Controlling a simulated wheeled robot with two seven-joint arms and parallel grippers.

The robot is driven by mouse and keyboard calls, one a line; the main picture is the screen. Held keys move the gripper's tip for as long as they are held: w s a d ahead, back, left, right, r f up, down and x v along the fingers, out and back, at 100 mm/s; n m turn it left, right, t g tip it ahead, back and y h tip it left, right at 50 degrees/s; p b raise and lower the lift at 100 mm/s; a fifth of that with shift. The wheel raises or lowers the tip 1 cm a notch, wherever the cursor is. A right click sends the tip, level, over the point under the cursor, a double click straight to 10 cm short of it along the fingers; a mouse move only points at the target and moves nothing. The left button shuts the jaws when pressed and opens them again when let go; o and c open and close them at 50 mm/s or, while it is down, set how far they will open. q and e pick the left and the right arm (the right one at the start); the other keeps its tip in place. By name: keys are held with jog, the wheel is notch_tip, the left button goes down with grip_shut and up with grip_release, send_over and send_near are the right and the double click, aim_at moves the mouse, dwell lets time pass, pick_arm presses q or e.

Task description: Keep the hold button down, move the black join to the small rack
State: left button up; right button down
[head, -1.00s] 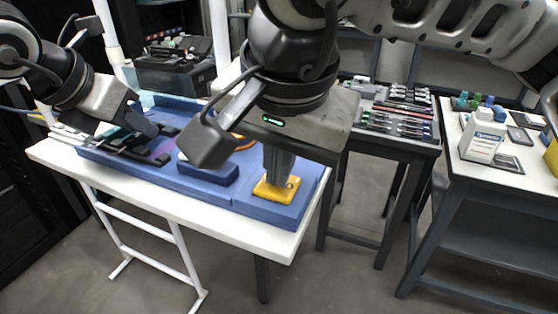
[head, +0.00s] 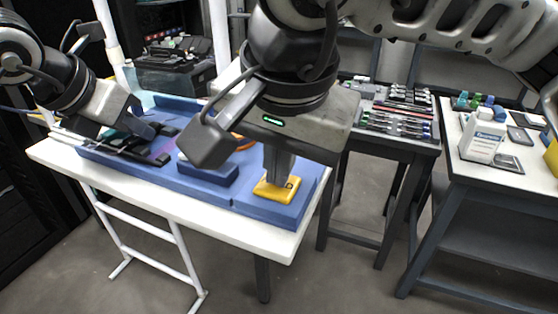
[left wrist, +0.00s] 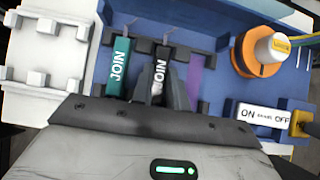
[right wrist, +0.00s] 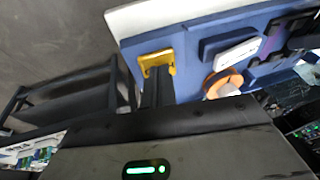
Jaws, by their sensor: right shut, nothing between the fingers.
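The black join (left wrist: 160,72) lies in dark clips on the blue fixture in the left wrist view, beside a teal join (left wrist: 117,66). My left gripper (left wrist: 174,88) has its dark fingers at the near end of the black join. Whether they are closed on it is hard to see. In the head view my left gripper (head: 148,128) is low over the left part of the fixture. The yellow hold button (head: 276,190) is at the fixture's right end. My right gripper (head: 279,180) is shut and empty, its tips down on the button. The button also shows in the right wrist view (right wrist: 156,62).
A white rack (left wrist: 45,50) with clips stands left of the fixture. An orange spool (left wrist: 243,56) and an ON/OFF plate (left wrist: 262,115) are to the right. A black machine (head: 175,68) stands behind.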

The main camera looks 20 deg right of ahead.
pick_arm(q)
jog(key=shift+r, duration=0.15)
jog(key=shift+c, duration=0.4)
notch_tip(320, 180, up, 12)
dwell(1.1)
pick_arm(e)
jog(key=shift+r, duration=0.1)
notch_tip(320, 180, up, 7)
dwell(0.8)
